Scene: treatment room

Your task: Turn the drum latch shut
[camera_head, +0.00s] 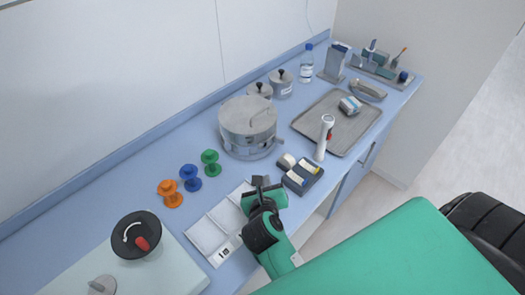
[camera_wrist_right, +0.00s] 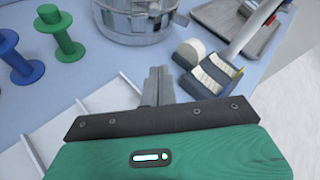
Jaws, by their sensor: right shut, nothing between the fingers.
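The metal drum (camera_head: 248,126) stands on the blue counter, with a lid and a thin handle on top. Its lower wall also shows at the top of the right wrist view (camera_wrist_right: 140,22). I cannot make out the latch's position clearly in either view. My right gripper (camera_head: 260,181) is shut and empty, above the white tray sheet in front of the drum and apart from it. In the right wrist view its fingers (camera_wrist_right: 158,85) are together and point toward the drum. My left gripper is not in view.
Orange (camera_head: 171,194), blue (camera_head: 190,178) and green (camera_head: 210,163) spools stand left of the gripper. A dark box (camera_head: 302,178) and a white upright device (camera_head: 324,138) stand to its right. A metal tray (camera_head: 338,122) lies behind them. A black dial (camera_head: 136,235) sits front left.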

